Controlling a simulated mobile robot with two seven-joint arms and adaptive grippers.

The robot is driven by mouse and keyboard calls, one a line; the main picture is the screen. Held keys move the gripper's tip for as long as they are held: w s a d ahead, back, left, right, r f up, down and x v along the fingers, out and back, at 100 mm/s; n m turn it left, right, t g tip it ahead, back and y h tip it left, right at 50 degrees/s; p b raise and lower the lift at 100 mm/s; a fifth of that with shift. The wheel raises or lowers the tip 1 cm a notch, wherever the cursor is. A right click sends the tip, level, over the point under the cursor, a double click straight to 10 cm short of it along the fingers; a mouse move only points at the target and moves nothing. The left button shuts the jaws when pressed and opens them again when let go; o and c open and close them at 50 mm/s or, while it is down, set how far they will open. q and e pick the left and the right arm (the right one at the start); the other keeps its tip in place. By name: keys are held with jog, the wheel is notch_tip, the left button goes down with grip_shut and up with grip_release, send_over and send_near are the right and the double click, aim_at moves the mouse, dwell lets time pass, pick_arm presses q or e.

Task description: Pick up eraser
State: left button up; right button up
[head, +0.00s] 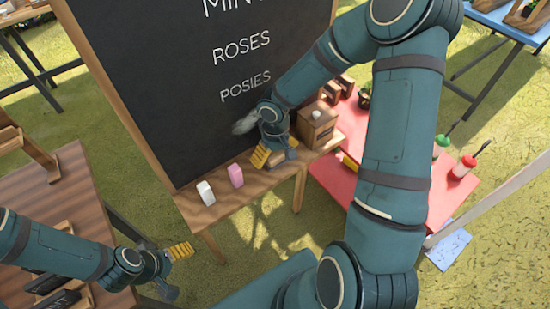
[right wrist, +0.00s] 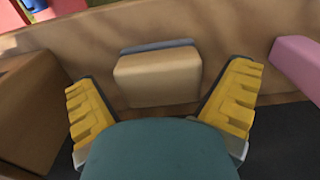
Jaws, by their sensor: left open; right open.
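The eraser (right wrist: 158,78), a beige block with a grey-blue strip along its far side, stands on the wooden ledge in the right wrist view. My right gripper (right wrist: 162,100) is open, with one yellow finger toward each side of the eraser and gaps between. In the head view my right gripper (head: 276,152) is low over the ledge (head: 265,184) in front of the chalkboard and mostly hides the eraser. My left gripper (head: 177,271) is open and empty at the lower left, away from the ledge.
A pink block (head: 236,175) and a white block (head: 206,193) stand left of the eraser on the ledge. A wooden box (head: 317,126) stands close on its right. The chalkboard (head: 170,90) rises behind. A red table (head: 400,203) is to the right.

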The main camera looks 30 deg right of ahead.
jog(key=shift+f, duration=0.5)
jog(key=c, duration=1.1)
jog(key=shift+r, duration=0.25)
